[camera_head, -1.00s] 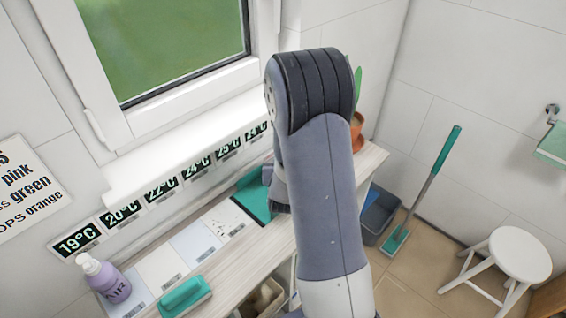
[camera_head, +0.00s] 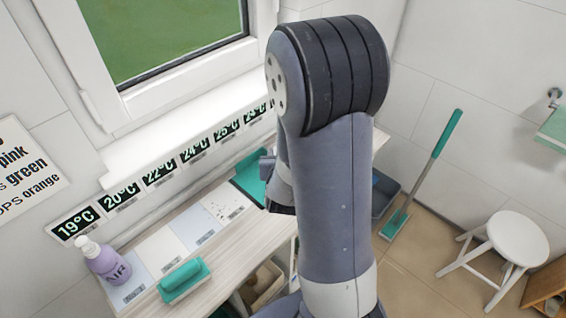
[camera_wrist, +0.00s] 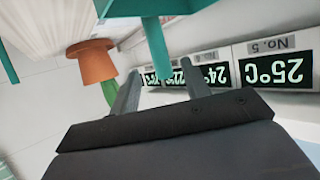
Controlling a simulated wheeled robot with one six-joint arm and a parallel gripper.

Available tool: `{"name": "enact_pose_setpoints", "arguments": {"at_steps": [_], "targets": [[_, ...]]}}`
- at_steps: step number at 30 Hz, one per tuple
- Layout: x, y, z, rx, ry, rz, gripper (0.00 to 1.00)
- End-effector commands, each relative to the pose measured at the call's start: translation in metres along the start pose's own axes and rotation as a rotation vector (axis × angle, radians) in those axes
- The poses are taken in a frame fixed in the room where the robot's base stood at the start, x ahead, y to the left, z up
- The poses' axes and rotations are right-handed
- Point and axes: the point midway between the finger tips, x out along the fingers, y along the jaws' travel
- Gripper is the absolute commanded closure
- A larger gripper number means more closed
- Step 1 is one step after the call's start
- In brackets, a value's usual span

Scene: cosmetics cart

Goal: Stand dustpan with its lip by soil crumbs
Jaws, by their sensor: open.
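The teal dustpan (camera_head: 249,181) is on the shelf below the temperature labels, partly hidden by my arm. Its left edge is close to the dark soil crumbs (camera_head: 221,208), which lie on a pale card to its left. My gripper (camera_head: 267,165) is at the dustpan's right side, mostly hidden behind my arm in the head view. In the wrist view, which is upside down, my gripper (camera_wrist: 160,72) has its two fingers spread apart. The dustpan's teal handle (camera_wrist: 156,48) shows between them; I cannot tell whether either finger touches it.
An orange pot (camera_wrist: 92,62) is near the gripper. A grey bin (camera_head: 383,193), a teal mop (camera_head: 434,160) and a white stool (camera_head: 517,238) are to the right.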

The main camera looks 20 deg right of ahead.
Motion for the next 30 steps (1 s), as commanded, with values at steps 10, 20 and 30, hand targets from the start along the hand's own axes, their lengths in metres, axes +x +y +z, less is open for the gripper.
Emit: {"name": "enact_pose_setpoints", "arguments": {"at_steps": [10, 20, 30], "targets": [[-0.042, 0.0, 0.0, 0.0, 0.001, -0.001, 0.55], [-0.048, 0.0, 0.0, 0.0, -0.001, 0.0, 0.55], [-0.047, 0.0, 0.0, 0.0, 0.0, 0.0, 0.55]]}}
